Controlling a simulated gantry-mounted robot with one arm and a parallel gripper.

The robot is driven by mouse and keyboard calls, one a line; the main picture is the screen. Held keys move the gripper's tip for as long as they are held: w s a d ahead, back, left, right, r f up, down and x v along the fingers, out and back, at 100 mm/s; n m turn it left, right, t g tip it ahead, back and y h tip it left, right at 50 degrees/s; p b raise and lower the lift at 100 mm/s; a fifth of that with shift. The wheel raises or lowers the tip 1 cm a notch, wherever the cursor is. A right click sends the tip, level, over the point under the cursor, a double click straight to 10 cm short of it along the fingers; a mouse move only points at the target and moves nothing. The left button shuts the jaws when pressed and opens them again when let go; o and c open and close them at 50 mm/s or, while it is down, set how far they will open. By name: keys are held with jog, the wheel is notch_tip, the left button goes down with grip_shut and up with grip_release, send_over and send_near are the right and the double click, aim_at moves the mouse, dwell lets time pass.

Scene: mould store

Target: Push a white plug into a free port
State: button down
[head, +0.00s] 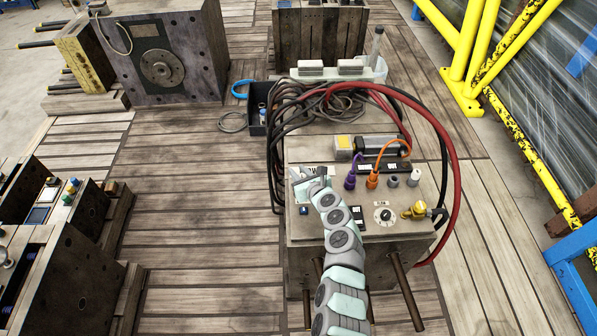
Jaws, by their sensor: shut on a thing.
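The mould block (300,229) stands in the middle of the head view. On its top are a purple plug (350,181) and an orange plug (372,180), each with a cable, then a grey round fitting (393,181) and a white one (414,178) in a row. I cannot tell whether the white one is a plug or a port. My gripper (311,181) is over the left of the top, left of the purple plug. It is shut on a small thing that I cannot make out.
Black and red hoses (452,150) loop over the block's back and right side. A yellow fitting (415,212) and a dial (384,214) sit near its front right. A pale tray (372,75) stands behind. Wooden floor (205,205) is free to the left.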

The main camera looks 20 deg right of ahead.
jog(key=c, duration=0.7)
grip_release()
notch_tip(320, 180, up, 8)
jog(key=p, duration=0.8)
jog(key=shift+f, duration=0.2)
dwell(0.4)
